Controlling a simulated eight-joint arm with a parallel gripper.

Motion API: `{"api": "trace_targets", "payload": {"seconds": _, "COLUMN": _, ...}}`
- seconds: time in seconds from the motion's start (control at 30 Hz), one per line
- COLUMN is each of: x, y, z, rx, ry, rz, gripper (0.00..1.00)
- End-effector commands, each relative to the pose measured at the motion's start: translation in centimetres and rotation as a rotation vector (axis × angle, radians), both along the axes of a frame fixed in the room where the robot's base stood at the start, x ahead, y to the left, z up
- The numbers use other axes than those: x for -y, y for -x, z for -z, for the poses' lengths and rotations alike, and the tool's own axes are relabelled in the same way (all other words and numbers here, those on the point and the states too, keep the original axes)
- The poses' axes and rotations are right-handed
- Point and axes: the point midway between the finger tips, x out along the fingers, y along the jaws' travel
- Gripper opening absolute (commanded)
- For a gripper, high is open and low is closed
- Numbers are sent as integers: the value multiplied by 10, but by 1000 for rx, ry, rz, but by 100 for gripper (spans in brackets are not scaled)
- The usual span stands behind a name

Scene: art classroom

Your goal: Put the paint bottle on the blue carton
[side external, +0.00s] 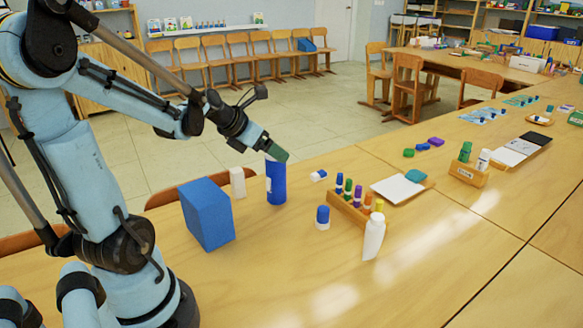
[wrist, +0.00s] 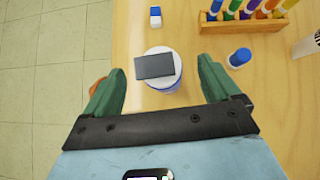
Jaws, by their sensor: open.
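A tall blue cylinder, which looks like the paint bottle (side external: 276,187), stands upright on the table just right of the blue carton (side external: 207,214), with a small gap between them. In the wrist view the bottle (wrist: 164,86) shows from above, with a round white top and a dark grey rectangle over it. My gripper (side external: 275,150) is at the bottle's top, with a green finger covering part of it. In the wrist view my open gripper (wrist: 158,68) has its green fingers on either side of the top. Nothing is held. The carton is not visible in the wrist view.
A white block (side external: 238,182) stands behind the carton. The front table area is clear.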

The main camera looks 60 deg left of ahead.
Motion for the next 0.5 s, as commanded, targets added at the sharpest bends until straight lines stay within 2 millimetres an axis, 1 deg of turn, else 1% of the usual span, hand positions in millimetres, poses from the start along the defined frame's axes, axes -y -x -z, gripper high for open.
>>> {"api": "trace_targets", "payload": {"seconds": 0.17, "x": -1, "y": -7, "z": 7, "rx": -1, "ry": -1, "rz": 2, "gripper": 90}}
{"api": "trace_targets", "payload": {"seconds": 0.5, "x": -5, "y": -32, "z": 32, "rx": 0, "ry": -1, "rz": 2, "gripper": 90}}
